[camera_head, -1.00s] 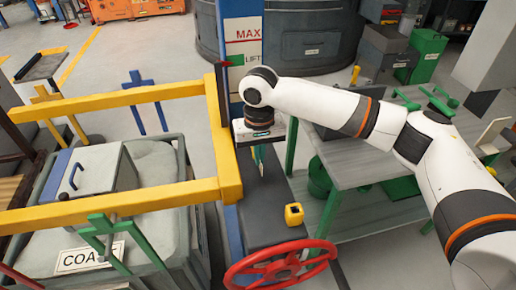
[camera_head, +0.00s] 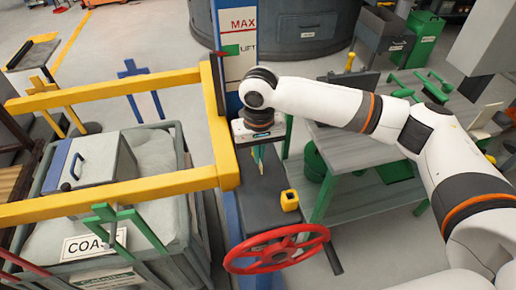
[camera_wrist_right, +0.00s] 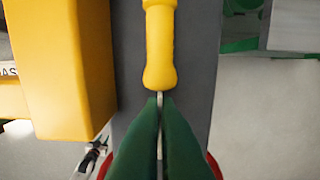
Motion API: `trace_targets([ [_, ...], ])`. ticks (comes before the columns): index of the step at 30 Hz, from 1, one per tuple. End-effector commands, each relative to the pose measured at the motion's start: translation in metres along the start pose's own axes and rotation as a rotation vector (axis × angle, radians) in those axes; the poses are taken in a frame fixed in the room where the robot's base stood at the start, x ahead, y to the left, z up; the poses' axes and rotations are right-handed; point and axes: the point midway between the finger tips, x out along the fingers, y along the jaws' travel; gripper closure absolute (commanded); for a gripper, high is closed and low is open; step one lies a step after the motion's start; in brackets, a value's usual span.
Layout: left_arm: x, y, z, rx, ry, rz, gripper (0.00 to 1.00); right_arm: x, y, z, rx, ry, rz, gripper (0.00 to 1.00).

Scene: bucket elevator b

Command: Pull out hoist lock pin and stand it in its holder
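My right gripper (camera_head: 258,166) points down in front of the blue and white column, beside the yellow beam's end. In the wrist view its green fingers (camera_wrist_right: 159,100) are almost together, with a thin silvery strip between them. A long yellow grip, seemingly the hoist lock pin's (camera_wrist_right: 159,50), runs up from just beyond the fingertips, in line with the strip. The fingers seem closed on this thin metal part. The wrist hides the grip in the head view. A small yellow block with a dark top opening (camera_head: 290,200), possibly the holder, sits on the dark base. My left gripper is out of view.
A red handwheel (camera_head: 277,249) stands in front of the dark base. The yellow beam (camera_head: 120,190) is close on the left, above a grey bin marked COA. A grey bench (camera_head: 350,155) with green tools stands on the right.

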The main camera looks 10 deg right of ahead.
Motion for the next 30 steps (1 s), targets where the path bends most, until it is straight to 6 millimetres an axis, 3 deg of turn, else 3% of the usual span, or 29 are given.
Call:
trace_targets([
  [8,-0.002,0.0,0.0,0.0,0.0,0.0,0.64,-0.001,0.0,-0.001,0.0,0.0,0.0,1.0],
  [21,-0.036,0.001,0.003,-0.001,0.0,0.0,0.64,-0.003,0.0,-0.034,-0.001,0.002,-0.001,1.0],
  [30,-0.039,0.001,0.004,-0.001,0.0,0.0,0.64,0.0,0.0,-0.04,0.0,0.0,0.0,1.0],
])
